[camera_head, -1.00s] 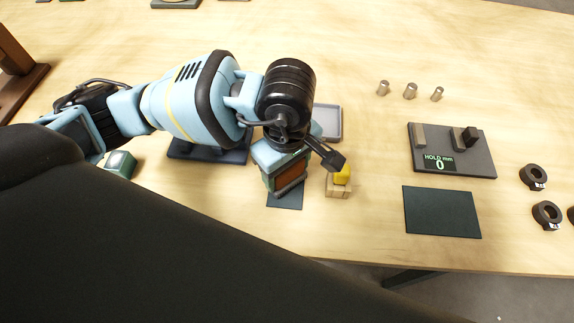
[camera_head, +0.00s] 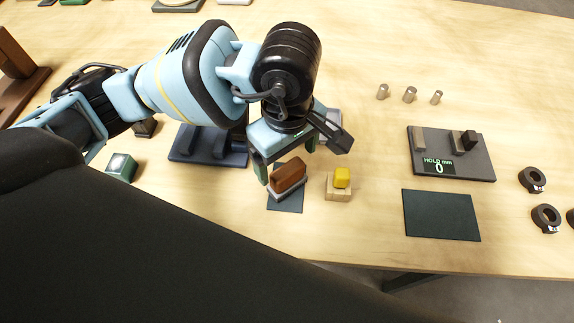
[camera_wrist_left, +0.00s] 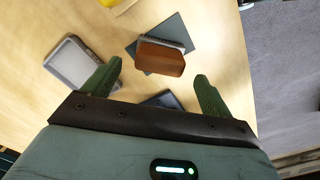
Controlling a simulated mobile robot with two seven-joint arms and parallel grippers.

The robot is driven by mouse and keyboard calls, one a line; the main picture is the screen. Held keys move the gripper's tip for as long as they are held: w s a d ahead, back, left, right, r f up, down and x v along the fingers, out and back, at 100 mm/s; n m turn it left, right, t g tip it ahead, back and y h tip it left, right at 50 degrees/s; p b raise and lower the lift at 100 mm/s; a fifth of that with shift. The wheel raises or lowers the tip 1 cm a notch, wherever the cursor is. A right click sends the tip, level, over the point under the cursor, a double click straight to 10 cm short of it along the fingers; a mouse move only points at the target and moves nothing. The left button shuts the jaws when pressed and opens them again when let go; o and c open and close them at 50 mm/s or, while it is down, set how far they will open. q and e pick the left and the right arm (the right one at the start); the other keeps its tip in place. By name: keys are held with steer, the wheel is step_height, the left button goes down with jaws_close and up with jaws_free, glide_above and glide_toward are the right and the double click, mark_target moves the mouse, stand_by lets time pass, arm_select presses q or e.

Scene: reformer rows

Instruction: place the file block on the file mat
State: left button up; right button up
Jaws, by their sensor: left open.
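The file block, a brown block with a grey underside (camera_head: 287,178), rests on the small dark file mat (camera_head: 287,204) near the table's front. In the left wrist view the block (camera_wrist_left: 162,58) lies across the mat (camera_wrist_left: 172,28), turned a little relative to it, with part of its edge near the mat's edge. My left gripper (camera_head: 288,160) is open and empty, apart from the block and just behind and above it. In the wrist view its two green fingers (camera_wrist_left: 157,78) are spread wide with the block beyond them. My right gripper is not in view.
A yellow piece on a wooden block (camera_head: 340,185) stands right of the mat. A dark blue rack (camera_head: 208,158) and a grey tray (camera_wrist_left: 72,64) are close by. A gauge plate (camera_head: 478,168) and a larger dark mat (camera_head: 441,215) lie to the right.

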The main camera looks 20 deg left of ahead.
mark_target(286, 169)
arm_select(q)
step_height(286, 169, up, 6)
steer(key=shift+r, duration=0.25)
steer(key=shift+a, duration=0.1)
